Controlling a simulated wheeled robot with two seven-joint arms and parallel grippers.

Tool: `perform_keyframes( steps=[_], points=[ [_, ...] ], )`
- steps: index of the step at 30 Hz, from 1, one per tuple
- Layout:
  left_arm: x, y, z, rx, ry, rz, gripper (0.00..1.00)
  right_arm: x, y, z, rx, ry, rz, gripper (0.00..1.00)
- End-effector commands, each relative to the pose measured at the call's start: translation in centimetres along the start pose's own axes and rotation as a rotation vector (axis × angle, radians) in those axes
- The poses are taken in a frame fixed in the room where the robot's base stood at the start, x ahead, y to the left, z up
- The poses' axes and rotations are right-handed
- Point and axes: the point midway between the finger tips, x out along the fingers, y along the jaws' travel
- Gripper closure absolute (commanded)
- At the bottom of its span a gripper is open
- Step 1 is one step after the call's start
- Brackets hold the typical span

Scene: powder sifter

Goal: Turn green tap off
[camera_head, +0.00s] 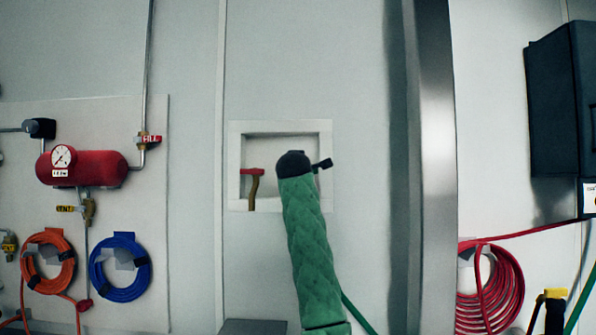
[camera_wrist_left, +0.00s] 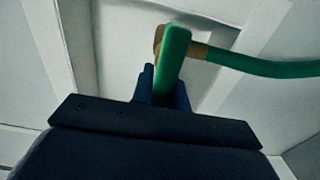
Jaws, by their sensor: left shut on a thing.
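The green tap handle (camera_wrist_left: 173,55) shows in the left wrist view as a long green lever, with a brass fitting (camera_wrist_left: 201,50) and a green hose (camera_wrist_left: 262,67) to its right. My left gripper (camera_wrist_left: 166,90) has its dark fingers on either side of the lever and is shut on it. In the head view my green-sleeved arm reaches up to the recessed wall box (camera_head: 239,138), and its dark end hides the green tap. My right gripper is in neither view.
A red tap handle (camera_head: 252,171) on a brass pipe is in the box, left of my arm. A metal post (camera_head: 432,160) stands to the right. A red tank (camera_head: 95,168) and coiled orange (camera_head: 47,262) and blue (camera_head: 120,268) hoses hang at left.

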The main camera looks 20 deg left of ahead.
Motion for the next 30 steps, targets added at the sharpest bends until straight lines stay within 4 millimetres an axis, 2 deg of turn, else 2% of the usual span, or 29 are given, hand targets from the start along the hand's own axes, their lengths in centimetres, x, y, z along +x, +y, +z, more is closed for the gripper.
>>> perform_keyframes(
  steps=[15, 16, 19, 30],
  points=[
    [0.09, -0.48, -0.06, -0.020, 0.001, -0.005, 1.00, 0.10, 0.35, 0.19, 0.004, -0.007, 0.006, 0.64],
    [0.09, -0.48, -0.06, -0.020, 0.001, -0.006, 0.83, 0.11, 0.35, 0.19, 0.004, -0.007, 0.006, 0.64],
    [0.08, -0.44, -0.05, -0.020, 0.001, -0.005, 0.63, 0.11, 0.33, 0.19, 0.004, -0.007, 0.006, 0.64],
    [-0.43, -0.24, 0.00, -0.020, 0.000, -0.001, 0.63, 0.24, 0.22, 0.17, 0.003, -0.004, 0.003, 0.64]
  ],
)
